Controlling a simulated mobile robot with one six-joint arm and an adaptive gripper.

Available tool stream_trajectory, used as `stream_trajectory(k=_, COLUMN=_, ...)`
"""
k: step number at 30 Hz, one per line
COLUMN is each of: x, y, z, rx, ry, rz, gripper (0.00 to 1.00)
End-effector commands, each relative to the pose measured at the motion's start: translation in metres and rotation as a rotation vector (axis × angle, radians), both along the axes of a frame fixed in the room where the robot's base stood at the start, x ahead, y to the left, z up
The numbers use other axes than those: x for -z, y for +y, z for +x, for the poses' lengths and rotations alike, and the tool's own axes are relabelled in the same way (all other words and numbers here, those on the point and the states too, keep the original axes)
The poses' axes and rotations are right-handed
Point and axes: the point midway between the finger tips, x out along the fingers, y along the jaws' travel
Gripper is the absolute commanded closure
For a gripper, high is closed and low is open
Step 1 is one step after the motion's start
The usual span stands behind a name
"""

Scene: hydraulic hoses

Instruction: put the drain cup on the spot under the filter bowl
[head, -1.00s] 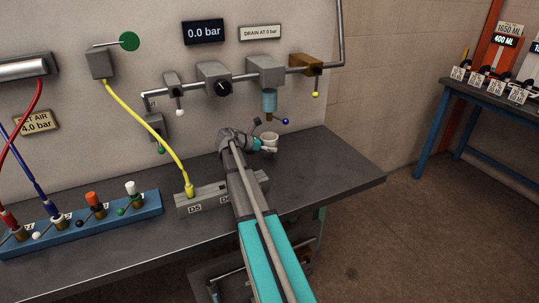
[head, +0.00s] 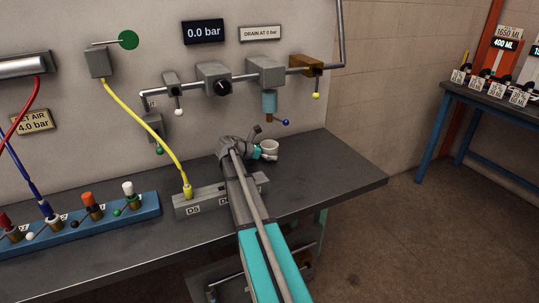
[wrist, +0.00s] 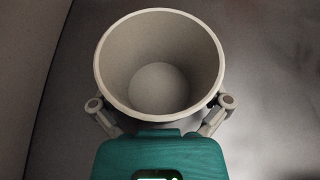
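The drain cup (head: 270,148) is a pale, round, open-topped cup, upright and empty inside. It is low over the bench, below and roughly in line with the filter bowl (head: 269,103), a blue-grey cylinder under a grey block. My gripper (head: 261,152) is shut on the cup from the left in the head view. In the wrist view, the cup (wrist: 160,65) stands between the fingers (wrist: 161,104), which press its two sides. I cannot tell whether its base touches the bench. The spot under the bowl cannot be made out.
A small lever with a blue knob (head: 285,122) sticks out beside the bowl's lower end. A grey block marked D5 (head: 190,205) with a yellow hose stands left of my arm. The bench top (head: 330,175) is clear to the right.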

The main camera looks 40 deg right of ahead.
Motion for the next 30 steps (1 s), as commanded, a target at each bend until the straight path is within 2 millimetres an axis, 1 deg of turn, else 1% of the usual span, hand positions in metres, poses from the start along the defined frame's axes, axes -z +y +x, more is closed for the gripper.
stream_trajectory(k=10, x=-0.001, y=0.0, z=0.0, rx=0.0, ry=0.0, rz=0.0, gripper=0.0)
stream_trajectory(k=15, x=-0.005, y=0.0, z=0.0, rx=0.0, ry=0.0, rz=0.0, gripper=0.0)
stream_trajectory(k=20, x=-0.011, y=0.014, z=0.004, rx=-0.001, ry=0.0, rz=0.0, gripper=0.0)
stream_trajectory(k=26, x=-0.024, y=0.041, z=0.01, rx=-0.002, ry=-0.001, rz=0.0, gripper=0.0)
stream_trajectory(k=30, x=-0.033, y=0.062, z=0.015, rx=-0.002, ry=0.0, rz=0.0, gripper=0.0)
